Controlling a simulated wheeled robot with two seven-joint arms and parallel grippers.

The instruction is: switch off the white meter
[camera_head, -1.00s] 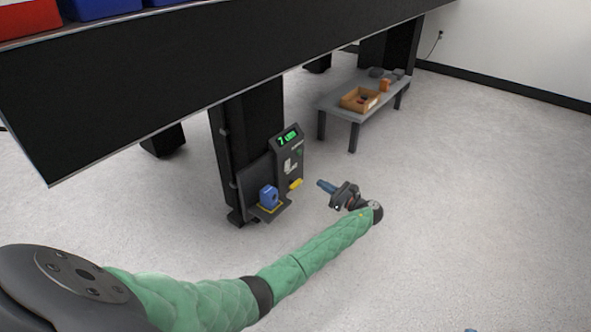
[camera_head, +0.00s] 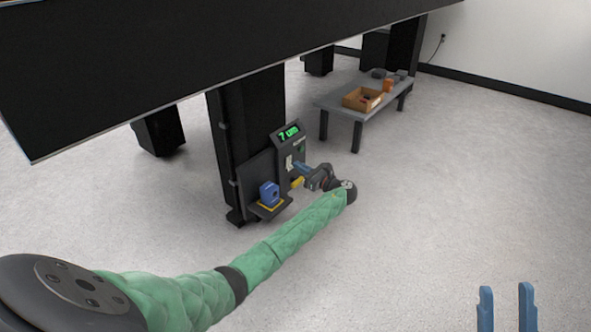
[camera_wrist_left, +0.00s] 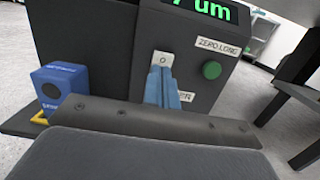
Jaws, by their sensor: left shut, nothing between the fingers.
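The meter (camera_head: 291,142) is dark grey, not white, in the head view, with a lit green display reading "7 um". In the left wrist view the display (camera_wrist_left: 205,8) also shows lit. A white switch plate (camera_wrist_left: 161,59) marked "0" is on the meter's front, and a label ending in "ER" is partly covered by my fingers. My left gripper (camera_head: 299,167) is shut and empty, its blue fingertips (camera_wrist_left: 162,84) at the lower part of the white switch; I cannot tell whether they touch. My right gripper (camera_head: 507,300) is open at the bottom right.
A green round button (camera_wrist_left: 211,70) under a "ZERO LONG" label sits right of the switch. A blue block (camera_head: 269,193) stands on a shelf with yellow edging beside the meter. A yellow part (camera_head: 297,183) is near my gripper. A low grey table (camera_head: 340,108) holds a box (camera_head: 362,99).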

